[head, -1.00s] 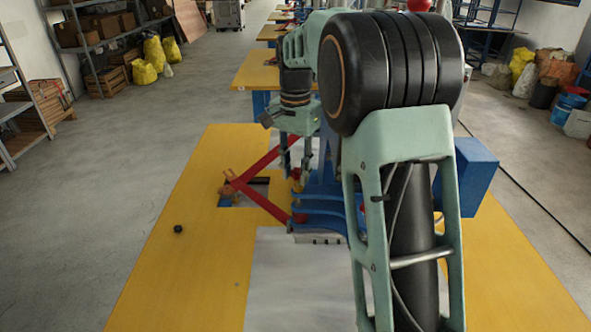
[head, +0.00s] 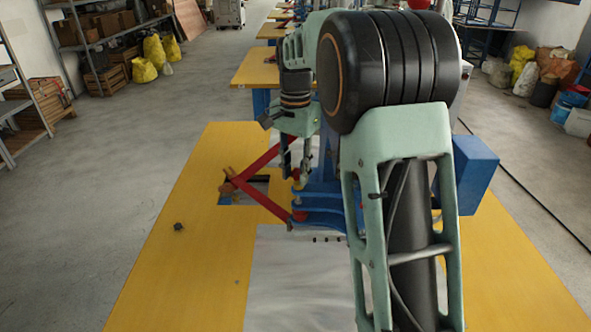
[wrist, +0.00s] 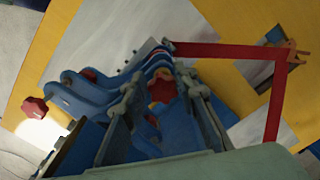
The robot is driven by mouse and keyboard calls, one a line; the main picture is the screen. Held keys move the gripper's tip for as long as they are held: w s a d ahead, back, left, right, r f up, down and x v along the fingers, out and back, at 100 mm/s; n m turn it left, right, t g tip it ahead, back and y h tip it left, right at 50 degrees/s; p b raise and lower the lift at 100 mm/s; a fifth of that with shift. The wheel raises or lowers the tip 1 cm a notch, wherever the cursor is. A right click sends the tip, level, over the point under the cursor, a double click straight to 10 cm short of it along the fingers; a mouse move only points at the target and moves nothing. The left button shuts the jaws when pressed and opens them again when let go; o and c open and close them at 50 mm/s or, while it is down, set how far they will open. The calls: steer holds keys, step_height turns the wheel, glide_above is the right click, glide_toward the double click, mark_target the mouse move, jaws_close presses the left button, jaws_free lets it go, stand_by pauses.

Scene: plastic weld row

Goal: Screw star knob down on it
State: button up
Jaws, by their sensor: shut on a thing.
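In the wrist view a red star knob (wrist: 162,88) sits between the tips of my gripper (wrist: 162,95), which is shut on it. Blue stacked curved plates of a fixture (wrist: 158,65) lie just beyond the knob. In the head view my gripper (head: 303,178) points down at the blue fixture (head: 322,212). The knob is small there and hard to tell from other red parts. The stud or thread under the knob is hidden, so I cannot tell how far down it sits.
A red V-shaped arm (head: 262,160) reaches left from the fixture over a dark opening. Another red knob (wrist: 35,108) shows at left in the wrist view. A blue box (head: 478,175) stands right of my arm.

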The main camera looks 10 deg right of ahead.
steer(key=shift+w+r+m+p, duration=0.15)
steer(key=shift+m+p, duration=0.45)
steer(key=shift+m, duration=0.5)
steer(key=m, duration=0.1)
steer(key=m+p, duration=0.1)
steer(key=m, duration=0.1)
steer(key=m+p, duration=0.1)
steer(key=shift+w+m, duration=0.25)
steer(key=shift+m, duration=0.15)
steer(key=m+p, duration=0.1)
steer(key=m, duration=0.1)
steer(key=m+p, duration=0.1)
steer(key=m, duration=0.1)
steer(key=m+p, duration=0.1)
steer(key=shift+w+d+m, duration=0.2)
steer(key=shift+w+m, duration=0.1)
steer(key=shift+m, duration=0.1)
steer(key=m+p, duration=0.2)
steer(key=m, duration=0.1)
steer(key=m+p, duration=0.1)
steer(key=m, duration=0.1)
steer(key=shift+w, duration=0.3)
steer(key=shift+w+m, duration=0.1)
steer(key=shift+m, duration=0.6)
steer(key=shift+f, duration=0.2)
steer(key=o, duration=0.9)
steer(key=shift+a, duration=0.1)
